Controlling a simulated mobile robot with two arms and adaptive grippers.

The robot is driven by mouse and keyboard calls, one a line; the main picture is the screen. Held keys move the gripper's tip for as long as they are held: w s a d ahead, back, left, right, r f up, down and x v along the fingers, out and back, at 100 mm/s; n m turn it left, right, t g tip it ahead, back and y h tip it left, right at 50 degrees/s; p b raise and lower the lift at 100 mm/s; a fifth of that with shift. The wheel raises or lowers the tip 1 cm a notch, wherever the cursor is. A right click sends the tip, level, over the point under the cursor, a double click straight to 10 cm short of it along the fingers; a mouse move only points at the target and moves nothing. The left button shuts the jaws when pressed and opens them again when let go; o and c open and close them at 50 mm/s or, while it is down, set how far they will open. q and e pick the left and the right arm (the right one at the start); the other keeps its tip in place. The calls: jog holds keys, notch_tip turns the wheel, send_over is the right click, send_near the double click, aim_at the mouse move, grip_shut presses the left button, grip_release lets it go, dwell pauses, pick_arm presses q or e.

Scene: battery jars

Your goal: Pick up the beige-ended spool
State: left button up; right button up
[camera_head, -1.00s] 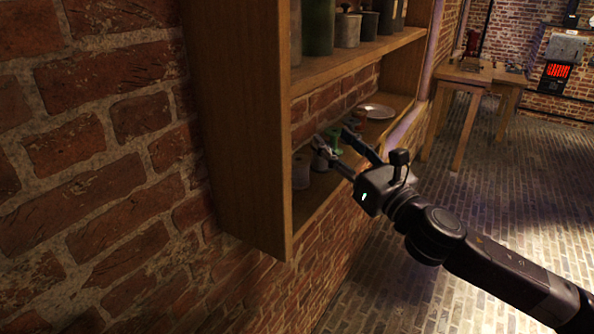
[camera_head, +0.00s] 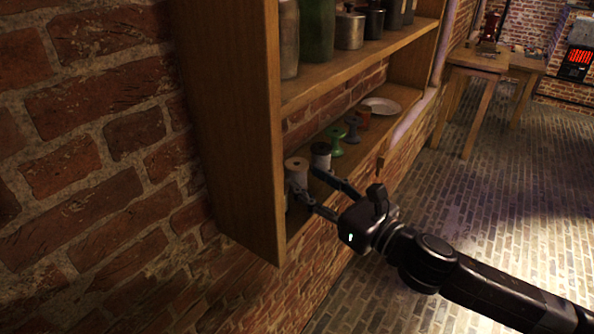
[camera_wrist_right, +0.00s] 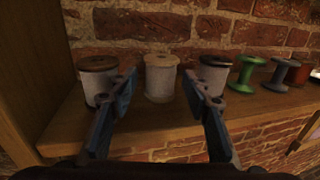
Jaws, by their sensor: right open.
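The beige-ended spool (camera_head: 297,171) stands upright on the lower shelf, wound with pale thread. It also shows in the right wrist view (camera_wrist_right: 161,82), in the middle between two other pale spools. My right gripper (camera_head: 306,181) is open in front of it. In the wrist view the open fingertips (camera_wrist_right: 160,78) sit to either side of the spool, with a gap on both sides. I cannot tell whether the tips reach past its front. My left gripper is not in view.
A brown-ended spool (camera_wrist_right: 98,83) stands left and a dark-ended spool (camera_wrist_right: 214,72) right, both close to the fingers. Beyond are a green spool (camera_head: 336,142), a blue one (camera_head: 353,129) and a plate (camera_head: 382,105). The upper shelf board (camera_head: 345,80) hangs above.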

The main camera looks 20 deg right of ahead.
aim_at(305, 176)
jog(key=x, duration=0.1)
jog(key=p+x, duration=0.2)
jog(key=shift+w+r, duration=0.3)
jog(key=shift+w, duration=0.05)
jog(key=shift+w+a, duration=0.25)
jog(key=shift+w+f, duration=0.1)
jog(key=shift+f, duration=0.1)
jog(key=c, duration=0.8)
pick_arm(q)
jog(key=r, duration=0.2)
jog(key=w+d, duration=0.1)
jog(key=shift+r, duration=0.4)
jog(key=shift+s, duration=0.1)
pick_arm(e)
jog(key=shift+r, duration=0.15)
